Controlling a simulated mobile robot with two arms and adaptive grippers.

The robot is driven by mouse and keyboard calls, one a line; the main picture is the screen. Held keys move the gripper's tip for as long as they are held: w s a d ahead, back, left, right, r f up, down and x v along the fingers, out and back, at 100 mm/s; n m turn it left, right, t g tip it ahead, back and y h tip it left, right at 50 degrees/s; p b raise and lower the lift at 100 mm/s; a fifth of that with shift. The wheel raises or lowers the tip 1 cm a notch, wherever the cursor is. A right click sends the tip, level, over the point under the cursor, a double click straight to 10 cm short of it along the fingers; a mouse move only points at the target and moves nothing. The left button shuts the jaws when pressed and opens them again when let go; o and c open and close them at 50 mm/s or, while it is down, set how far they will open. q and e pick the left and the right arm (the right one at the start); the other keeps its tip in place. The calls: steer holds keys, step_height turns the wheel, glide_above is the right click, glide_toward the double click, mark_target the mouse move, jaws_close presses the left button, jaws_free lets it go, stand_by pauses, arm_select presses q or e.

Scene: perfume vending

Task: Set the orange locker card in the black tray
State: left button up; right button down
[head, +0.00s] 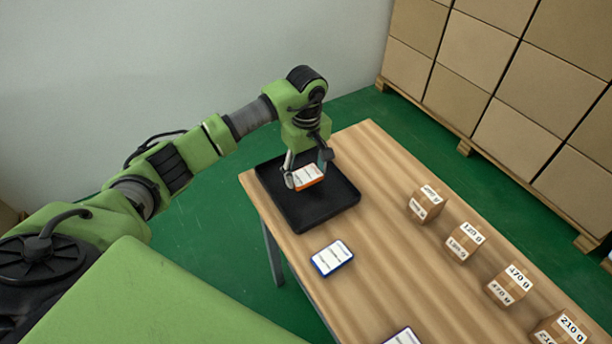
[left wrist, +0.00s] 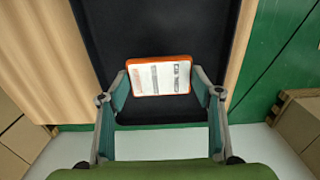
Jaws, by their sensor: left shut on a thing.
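The orange locker card (head: 308,176) has a white label with dark print and an orange edge. My left gripper (head: 308,178) is shut on it. In the left wrist view the card (left wrist: 160,76) lies between the two fingers (left wrist: 161,88), its printed face toward the camera. The black tray (head: 318,216) lies on the far left part of the table, and the card is over its inside. The tray also fills the middle of the left wrist view (left wrist: 150,30). I cannot tell whether the card touches the tray floor. My right gripper is not in view.
A blue-edged card (head: 332,258) lies on the wooden table (head: 385,270) in front of the tray, and another blue-edged card (head: 404,337) is at the bottom edge. Several small labelled boxes (head: 464,242) stand in a row on the right. Large cartons (head: 480,60) are stacked behind.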

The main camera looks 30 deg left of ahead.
arm_select(q)
step_height(320, 180, down, 2)
steer(key=shift+s+f+p, duration=0.1)
steer(key=shift+s+p, duration=0.05)
steer(key=shift+p, duration=0.2)
steer(key=shift+f, duration=0.2)
steer(key=o, duration=0.7)
steer(key=shift+f, duration=0.15)
steer(key=o, duration=0.4)
